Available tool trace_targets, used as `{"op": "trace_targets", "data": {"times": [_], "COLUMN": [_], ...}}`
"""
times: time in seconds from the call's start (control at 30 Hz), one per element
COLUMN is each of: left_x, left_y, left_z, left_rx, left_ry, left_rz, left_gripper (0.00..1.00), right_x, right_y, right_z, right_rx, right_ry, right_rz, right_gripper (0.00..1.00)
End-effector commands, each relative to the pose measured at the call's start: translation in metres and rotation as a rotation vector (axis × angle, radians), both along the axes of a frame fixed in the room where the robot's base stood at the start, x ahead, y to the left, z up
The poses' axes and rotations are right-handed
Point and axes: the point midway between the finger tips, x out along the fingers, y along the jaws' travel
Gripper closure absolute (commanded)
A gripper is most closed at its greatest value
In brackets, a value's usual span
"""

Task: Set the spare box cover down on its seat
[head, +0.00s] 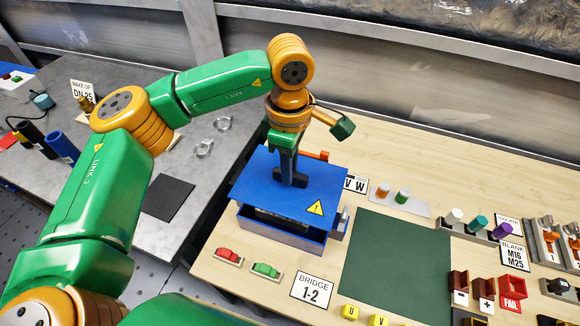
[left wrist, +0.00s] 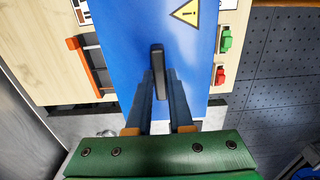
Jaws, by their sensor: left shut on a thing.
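The spare box cover (head: 325,188) is a flat blue plate with a yellow warning triangle and a dark upright handle. My left gripper (head: 291,180) points down from above and is shut on this handle. In the left wrist view the fingers (left wrist: 162,85) close around the handle (left wrist: 157,58), and the blue cover (left wrist: 190,60) fills the middle. Below the cover stands an open blue box (head: 283,234), its front wall and dark inside showing. The cover appears raised above the box rim, with a visible gap at the front. The cover hides the back of the box. My right gripper is not in view.
Red (head: 229,256) and green (head: 266,270) terminal blocks lie before the box. A dark green mat (head: 395,268) is to its right. An orange-handled item (left wrist: 88,62) lies beside the cover in the left wrist view. A grey bench (head: 200,175) stands at left.

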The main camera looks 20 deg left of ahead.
Motion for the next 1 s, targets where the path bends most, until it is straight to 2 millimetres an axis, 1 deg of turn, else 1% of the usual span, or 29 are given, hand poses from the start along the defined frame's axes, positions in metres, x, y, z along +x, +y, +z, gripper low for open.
{"op": "trace_targets", "data": {"times": [0.17, 0.4, 0.5, 0.6, 1.0], "left_x": [0.0, 0.0, 0.0, 0.0, 0.0], "left_y": [0.0, 0.0, 0.0, 0.0, 0.0], "left_z": [-0.014, -0.046, -0.056, -0.059, -0.058], "left_rx": [0.0, 0.0, 0.0, 0.0, 0.0], "left_ry": [-0.001, 0.0, 0.0, -0.001, -0.001], "left_rz": [-0.001, -0.001, -0.001, -0.001, -0.001], "left_gripper": [1.0, 1.0, 1.0, 1.0, 1.0], "right_x": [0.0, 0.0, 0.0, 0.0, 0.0], "right_y": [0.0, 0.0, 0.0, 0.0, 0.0], "right_z": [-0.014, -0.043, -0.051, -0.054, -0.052], "right_rx": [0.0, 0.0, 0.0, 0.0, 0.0], "right_ry": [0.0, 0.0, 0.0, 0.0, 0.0], "right_rz": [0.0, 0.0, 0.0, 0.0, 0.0], "right_gripper": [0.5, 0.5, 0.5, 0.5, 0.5]}}
